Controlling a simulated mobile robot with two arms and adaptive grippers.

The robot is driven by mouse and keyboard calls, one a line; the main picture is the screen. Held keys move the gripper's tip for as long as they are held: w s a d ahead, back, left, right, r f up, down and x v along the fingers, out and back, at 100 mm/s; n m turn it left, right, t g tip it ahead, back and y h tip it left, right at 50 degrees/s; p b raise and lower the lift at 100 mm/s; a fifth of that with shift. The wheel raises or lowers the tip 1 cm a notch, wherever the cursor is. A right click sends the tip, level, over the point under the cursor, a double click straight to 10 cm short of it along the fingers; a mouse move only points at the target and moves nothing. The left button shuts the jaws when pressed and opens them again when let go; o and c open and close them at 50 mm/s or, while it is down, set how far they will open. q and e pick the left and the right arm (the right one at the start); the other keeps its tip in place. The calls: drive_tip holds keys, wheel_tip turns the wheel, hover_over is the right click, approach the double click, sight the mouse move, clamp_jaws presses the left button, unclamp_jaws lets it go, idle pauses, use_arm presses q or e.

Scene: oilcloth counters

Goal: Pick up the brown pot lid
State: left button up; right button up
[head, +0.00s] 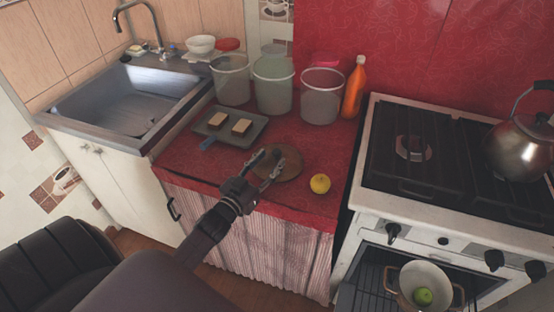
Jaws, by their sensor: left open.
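A round brown pot lid (289,163) lies on the red counter, near its front edge. My left gripper (268,166) is open, with its fingers over or beside the left part of the lid. The fingers hide some of the lid. I cannot tell whether they touch it. My right gripper is not in view.
A yellow lemon (320,184) lies to the right of the lid. A tray (257,130) with bread slices lies behind left. Several clear buckets (321,97) and an orange bottle (354,88) stand at the back. A stove (440,190) is at right, a sink (130,105) at left.

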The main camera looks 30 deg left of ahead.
sight(274, 156)
use_arm(q)
drive_tip(key=w, duration=0.3)
drive_tip(key=shift+f, duration=0.1)
clamp_jaws()
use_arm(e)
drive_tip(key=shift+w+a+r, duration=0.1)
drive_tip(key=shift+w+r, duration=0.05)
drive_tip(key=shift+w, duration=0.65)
